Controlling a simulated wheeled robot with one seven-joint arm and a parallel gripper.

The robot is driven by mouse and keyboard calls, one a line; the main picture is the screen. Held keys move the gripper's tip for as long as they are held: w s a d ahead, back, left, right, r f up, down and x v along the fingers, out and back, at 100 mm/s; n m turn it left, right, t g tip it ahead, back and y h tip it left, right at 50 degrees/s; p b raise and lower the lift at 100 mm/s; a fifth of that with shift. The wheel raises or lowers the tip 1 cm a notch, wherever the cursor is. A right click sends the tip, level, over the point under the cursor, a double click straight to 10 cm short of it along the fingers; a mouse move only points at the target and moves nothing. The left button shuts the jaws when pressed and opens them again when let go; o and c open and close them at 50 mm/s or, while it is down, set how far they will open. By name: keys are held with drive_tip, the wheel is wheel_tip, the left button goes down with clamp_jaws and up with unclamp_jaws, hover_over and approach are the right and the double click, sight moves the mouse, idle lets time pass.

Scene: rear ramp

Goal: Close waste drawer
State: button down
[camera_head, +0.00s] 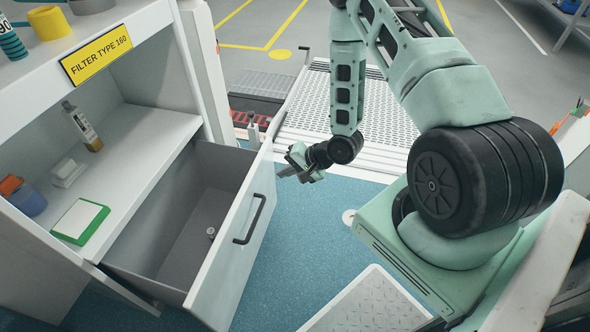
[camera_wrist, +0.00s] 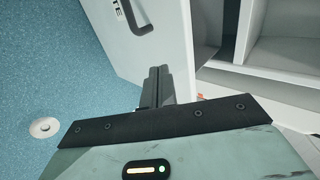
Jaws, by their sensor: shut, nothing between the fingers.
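The waste drawer (camera_head: 228,262) is pulled out of the white cabinet. A dark bar handle (camera_head: 254,219) is on the drawer's white front. In the wrist view the front (camera_wrist: 108,45) carries part of a label ending "TE" and the handle (camera_wrist: 144,18). My gripper (camera_head: 284,172) is at the far end of the drawer front, on its outer side. In the wrist view its fingers (camera_wrist: 160,72) are together with nothing between them, close to the front. Whether they touch it I cannot tell.
Above the drawer, a white shelf (camera_head: 125,185) holds a bottle (camera_head: 82,127), a green-edged pad (camera_head: 80,222) and a blue cup (camera_head: 27,199). A metal ramp (camera_head: 300,112) lies behind my arm. Blue floor (camera_head: 300,245) is clear beside the drawer front.

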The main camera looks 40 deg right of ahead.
sight(256, 174)
drive_tip(key=w+a, duration=0.1)
drive_tip(key=w+a+f, duration=0.1)
drive_tip(key=w+a+f+b, duration=0.1)
drive_tip(key=w, duration=0.1)
drive_tip(key=shift+w+a, duration=0.35)
drive_tip(key=shift+w, duration=0.2)
drive_tip(key=shift+w+a, duration=0.3)
drive_tip(key=shift+w, duration=0.1)
drive_tip(key=w+a+b, duration=0.1)
drive_tip(key=w+a, duration=0.6)
drive_tip(key=w, duration=0.3)
drive_tip(key=w+a+b, duration=0.1)
drive_tip(key=w+a, duration=0.7)
drive_tip(key=w, duration=0.2)
drive_tip(key=shift+w+b, duration=0.25)
drive_tip(key=shift+b, duration=0.1)
drive_tip(key=shift+r, duration=0.15)
